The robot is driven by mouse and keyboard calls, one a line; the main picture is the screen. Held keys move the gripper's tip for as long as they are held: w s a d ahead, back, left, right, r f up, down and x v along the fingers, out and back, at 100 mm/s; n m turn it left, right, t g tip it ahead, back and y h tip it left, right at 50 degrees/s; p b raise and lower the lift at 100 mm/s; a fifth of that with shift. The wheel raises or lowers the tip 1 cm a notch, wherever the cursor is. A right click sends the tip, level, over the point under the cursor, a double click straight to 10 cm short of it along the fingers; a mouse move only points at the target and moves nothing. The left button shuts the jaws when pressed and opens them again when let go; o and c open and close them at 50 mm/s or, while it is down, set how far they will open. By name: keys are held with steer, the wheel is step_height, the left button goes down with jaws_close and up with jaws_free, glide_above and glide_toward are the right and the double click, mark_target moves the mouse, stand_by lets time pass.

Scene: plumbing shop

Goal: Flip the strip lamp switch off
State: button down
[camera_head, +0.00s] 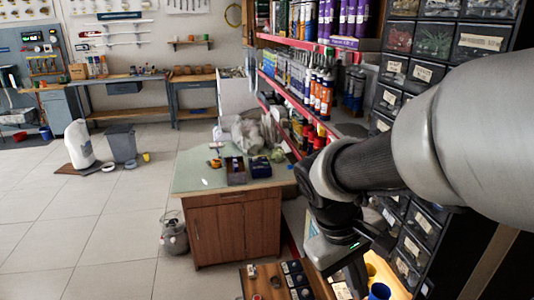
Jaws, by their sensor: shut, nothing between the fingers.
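My gripper (357,280) hangs from my arm at the lower right, pointing down, with its fingertips partly cut off near the bottom edge. It looks shut and holds nothing that I can see. It is just right of a low wooden surface (258,291) that carries a row of small dark square pieces (294,276) and a few small pale pieces. I cannot tell whether any of these is the strip lamp switch. I cannot make out a strip lamp with certainty.
A wooden cabinet (235,228) with a pale green top stands in the middle. Shelves of bottles (318,88) and drawer units (420,75) line the right, close to my arm. A blue cup (379,291) is right of my gripper. Tiled floor at left is mostly free.

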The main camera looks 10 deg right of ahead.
mark_target(425, 287)
steer(key=w+d+f+n+h+b, duration=0.3)
steer(key=d+f+n+h+b, duration=0.1)
steer(key=f, duration=0.5)
steer(key=w+d+f+n+t+h+b, duration=0.1)
steer(key=w+d+f+n+h+b, duration=0.3)
steer(key=f, duration=0.5)
steer(key=w+d+f+n+t+h+b, duration=0.1)
steer(key=w+d+f+n+h+b, duration=0.2)
steer(key=d+f+n+h, duration=0.3)
step_height(425, 287, down, 4)
steer(key=shift+w+r+n+h+b, duration=0.2)
steer(key=shift+n+h+b, duration=0.4)
steer(key=shift+n, duration=0.6)
steer(key=shift+d, duration=0.15)
steer(key=d, duration=0.4)
steer(key=d+r+b, duration=0.1)
steer(key=d, duration=0.4)
steer(key=w+d, duration=0.1)
steer(key=d, duration=0.3)
steer(key=shift+d+r, duration=0.35)
steer(key=shift+d, duration=0.05)
